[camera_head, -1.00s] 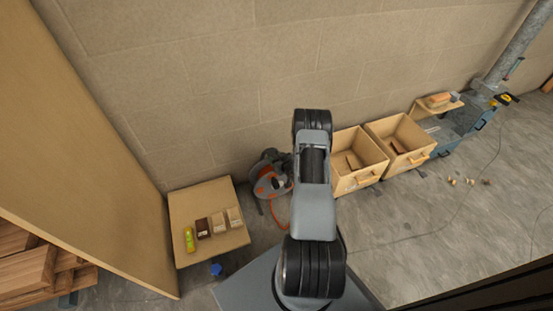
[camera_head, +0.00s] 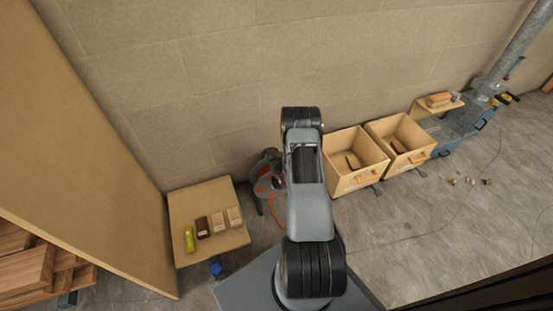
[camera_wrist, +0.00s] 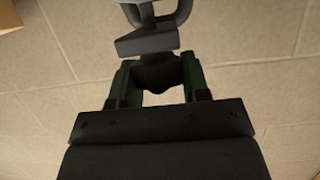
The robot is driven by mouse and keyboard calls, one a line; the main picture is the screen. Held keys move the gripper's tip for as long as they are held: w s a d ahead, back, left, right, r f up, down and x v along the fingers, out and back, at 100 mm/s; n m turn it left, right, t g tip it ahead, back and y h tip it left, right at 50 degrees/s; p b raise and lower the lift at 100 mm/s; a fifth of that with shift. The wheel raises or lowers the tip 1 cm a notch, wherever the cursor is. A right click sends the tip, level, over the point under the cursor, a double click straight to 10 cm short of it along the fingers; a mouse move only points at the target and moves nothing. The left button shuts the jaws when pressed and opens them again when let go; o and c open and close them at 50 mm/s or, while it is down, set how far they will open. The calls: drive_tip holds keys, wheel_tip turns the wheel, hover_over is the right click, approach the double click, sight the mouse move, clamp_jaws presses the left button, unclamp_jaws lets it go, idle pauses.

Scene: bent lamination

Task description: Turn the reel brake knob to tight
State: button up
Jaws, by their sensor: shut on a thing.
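In the wrist view, my gripper (camera_wrist: 159,85) has its two green fingers closed on either side of a dark, rounded knob (camera_wrist: 158,74). The knob is partly hidden between the fingers. A grey bracket-like part (camera_wrist: 146,42) sits just beyond it. In the head view, a grey and orange reel (camera_head: 266,184) stands by the wall, partly hidden by my arm. My gripper is hidden behind my arm in that view. No marking that tells the knob's setting is visible.
A low table (camera_head: 184,208) with small blocks and a green-yellow item stands left of the reel. Two open wooden boxes (camera_head: 358,182) are to the right. A wooden panel (camera_head: 85,150) rises on the left. An orange cord lies by the reel. Floor at right is mostly clear.

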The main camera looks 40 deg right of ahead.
drive_tip(key=o, duration=0.9)
drive_tip(key=p+v, duration=0.4)
drive_tip(key=v, duration=0.9)
drive_tip(key=shift+s+a+r, duration=0.15)
drive_tip(key=shift+s, duration=0.15)
drive_tip(key=w+a+r+n+g+p, duration=0.1)
drive_tip(key=w+a+r+g+p, duration=0.3)
drive_tip(key=r, duration=0.8)
drive_tip(key=a+r+t+p, duration=0.1)
drive_tip(key=r+p, duration=0.6)
drive_tip(key=r, duration=0.5)
drive_tip(key=w+a+r+n+g+p, duration=0.1)
drive_tip(key=w+a+r+g+p, duration=0.3)
drive_tip(key=r, duration=0.8)
drive_tip(key=s+a+r+y+p, duration=0.1)
drive_tip(key=s+a+r+p, duration=0.3)
drive_tip(key=s+r, duration=0.2)
drive_tip(key=s+a+r+g+y+p, duration=0.1)
drive_tip(key=s+a+r+p, duration=0.3)
drive_tip(key=r, duration=0.6)
drive_tip(key=s+a+r+n+g+y+p, duration=0.1)
drive_tip(key=s+a+r+p, duration=0.3)
drive_tip(key=s+r, duration=0.4)
drive_tip(key=shift+s+a+r+p, duration=0.15)
drive_tip(key=shift+a+r+p, duration=0.3)
drive_tip(key=shift+a, duration=0.35)
